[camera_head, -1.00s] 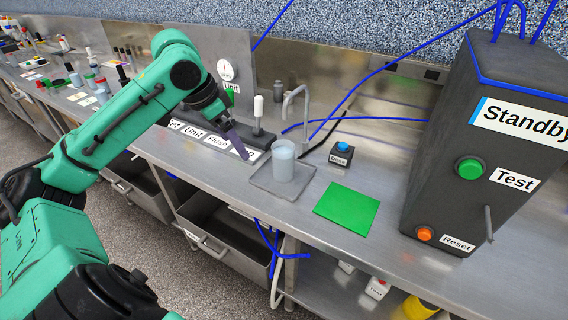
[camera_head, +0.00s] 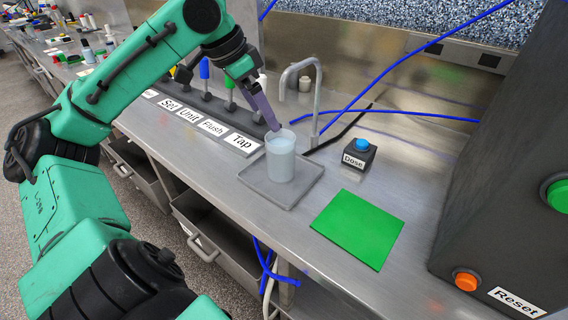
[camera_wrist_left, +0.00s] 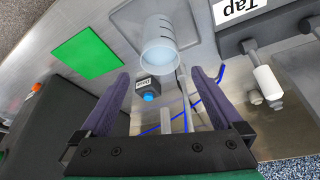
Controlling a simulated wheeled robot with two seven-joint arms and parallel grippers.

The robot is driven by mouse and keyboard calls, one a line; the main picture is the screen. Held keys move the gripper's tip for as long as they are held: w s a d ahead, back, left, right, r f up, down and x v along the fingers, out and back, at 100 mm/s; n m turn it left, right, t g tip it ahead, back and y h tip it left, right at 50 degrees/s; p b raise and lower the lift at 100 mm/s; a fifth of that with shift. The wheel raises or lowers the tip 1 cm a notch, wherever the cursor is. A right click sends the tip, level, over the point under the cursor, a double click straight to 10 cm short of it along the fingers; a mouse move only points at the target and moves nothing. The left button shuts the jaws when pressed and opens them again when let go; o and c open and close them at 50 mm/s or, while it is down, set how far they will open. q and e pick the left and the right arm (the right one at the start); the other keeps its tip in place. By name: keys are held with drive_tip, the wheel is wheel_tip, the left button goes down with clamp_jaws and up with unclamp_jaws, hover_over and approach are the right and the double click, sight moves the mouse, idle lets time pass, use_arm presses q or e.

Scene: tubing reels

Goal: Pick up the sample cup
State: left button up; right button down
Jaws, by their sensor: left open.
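The sample cup (camera_head: 280,158) is a translucent pale-blue cup standing upright on a shallow grey tray (camera_head: 262,188) below a tap spout. In the left wrist view the cup (camera_wrist_left: 160,48) lies beyond the fingertips, between their lines. My left gripper (camera_head: 272,122) is at the cup's rim height or above, just behind and left of it in the head view. Its purple fingers are open and empty in the wrist view (camera_wrist_left: 158,75). Whether a finger touches the cup is hard to tell. My right gripper is not in view.
The metal spout (camera_head: 316,100) rises behind the cup. A row of labelled levers stands left, with the Tap label (camera_head: 241,143) nearest. The Dose button box (camera_head: 359,154) and a green mat (camera_head: 358,228) are right. A dark cabinet (camera_head: 510,190) stands far right.

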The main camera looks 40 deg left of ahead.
sight(279, 143)
use_arm(q)
drive_tip(key=x, duration=1)
drive_tip(key=shift+f, duration=0.4)
clamp_jaws()
